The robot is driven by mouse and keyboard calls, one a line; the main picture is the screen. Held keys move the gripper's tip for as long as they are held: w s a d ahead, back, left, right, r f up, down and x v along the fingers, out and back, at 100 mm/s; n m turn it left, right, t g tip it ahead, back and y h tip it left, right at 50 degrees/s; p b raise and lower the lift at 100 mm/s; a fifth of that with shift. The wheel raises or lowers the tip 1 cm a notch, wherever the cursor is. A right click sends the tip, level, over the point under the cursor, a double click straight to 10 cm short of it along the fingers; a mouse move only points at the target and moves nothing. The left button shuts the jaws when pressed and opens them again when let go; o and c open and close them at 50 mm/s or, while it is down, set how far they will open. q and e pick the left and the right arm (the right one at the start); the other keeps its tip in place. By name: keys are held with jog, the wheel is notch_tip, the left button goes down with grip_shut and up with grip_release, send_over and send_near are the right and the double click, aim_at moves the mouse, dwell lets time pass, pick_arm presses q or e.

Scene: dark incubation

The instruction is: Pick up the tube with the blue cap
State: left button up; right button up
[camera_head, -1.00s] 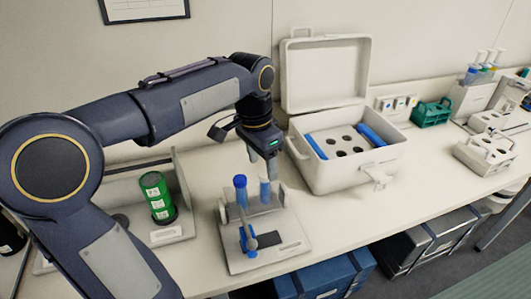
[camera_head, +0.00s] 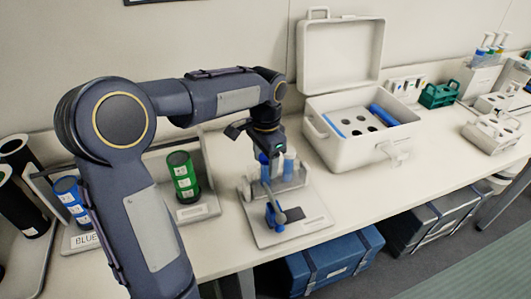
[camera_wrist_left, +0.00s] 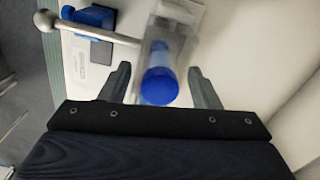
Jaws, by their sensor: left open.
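The tube with the blue cap (camera_head: 264,159) stands in a small white device (camera_head: 302,232) on the bench. In the left wrist view its round blue cap (camera_wrist_left: 160,86) lies between the two fingers, with a gap on each side. My left gripper (camera_head: 272,156) is open just above the device and partly hides the tube in the head view. The device has a blue part with a grey lever (camera_head: 291,215) ending in a ball, which also shows in the left wrist view (camera_wrist_left: 84,28). My right gripper is out of view.
An open white box (camera_head: 352,150) with a holed insert and a blue roll stands behind right. Green (camera_head: 183,178) and blue (camera_head: 70,200) labelled cylinders stand on the left. Racks (camera_head: 492,132) are at the far right.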

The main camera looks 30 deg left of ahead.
pick_arm(q)
jog(key=c, duration=1.1)
jog(key=shift+w+a, duration=0.1)
jog(key=o, duration=1.1)
jog(key=shift+r, duration=0.15)
notch_tip(320, 180, up, 8)
jog(key=shift+f, duration=0.2)
